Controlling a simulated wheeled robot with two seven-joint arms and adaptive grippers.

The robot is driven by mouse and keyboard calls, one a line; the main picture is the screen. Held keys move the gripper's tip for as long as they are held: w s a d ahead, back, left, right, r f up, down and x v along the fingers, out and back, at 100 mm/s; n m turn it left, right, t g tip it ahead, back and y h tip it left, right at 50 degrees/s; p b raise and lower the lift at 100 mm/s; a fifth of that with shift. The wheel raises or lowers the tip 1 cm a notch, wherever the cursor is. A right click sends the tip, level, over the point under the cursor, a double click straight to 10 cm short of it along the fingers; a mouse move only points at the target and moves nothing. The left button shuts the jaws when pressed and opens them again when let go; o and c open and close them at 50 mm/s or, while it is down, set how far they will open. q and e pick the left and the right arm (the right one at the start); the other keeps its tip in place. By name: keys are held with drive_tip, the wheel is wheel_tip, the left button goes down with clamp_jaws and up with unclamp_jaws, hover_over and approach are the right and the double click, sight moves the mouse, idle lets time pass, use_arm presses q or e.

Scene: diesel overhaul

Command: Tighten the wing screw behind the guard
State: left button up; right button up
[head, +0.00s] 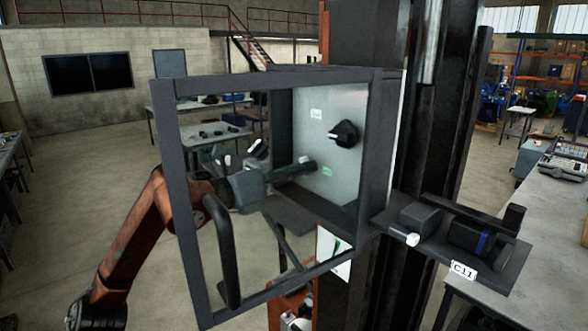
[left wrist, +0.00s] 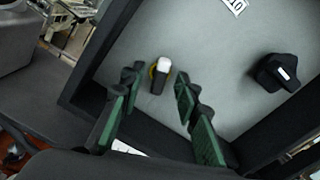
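The guard (head: 180,200) is a dark square frame with a black handle (head: 222,250), in front of a grey panel (head: 310,135). My left arm reaches behind the frame's left bar. My left gripper (head: 303,167) is close to the panel's lower part. In the left wrist view its green-padded fingers (left wrist: 157,90) are apart, either side of a small dark part with a white tip and yellow ring (left wrist: 160,76), apparently the wing screw. I see no contact. In the head view the gripper hides this part. A larger black knob (head: 344,133) is up and right, also in the wrist view (left wrist: 277,72).
The dark frame and box walls hem in my left arm. A black shelf (head: 490,268) marked C11 juts out at right, carrying dark fittings and a white-ended part (head: 412,239). A workbench (head: 560,215) stands farther right. The floor at left is largely open.

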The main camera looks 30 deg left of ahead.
use_arm(q)
drive_tip(key=shift+w+d, duration=0.2)
drive_tip(key=shift+w, duration=0.3)
clamp_jaws()
idle(0.5)
drive_tip(key=m, duration=0.3)
drive_tip(key=shift+m, duration=1)
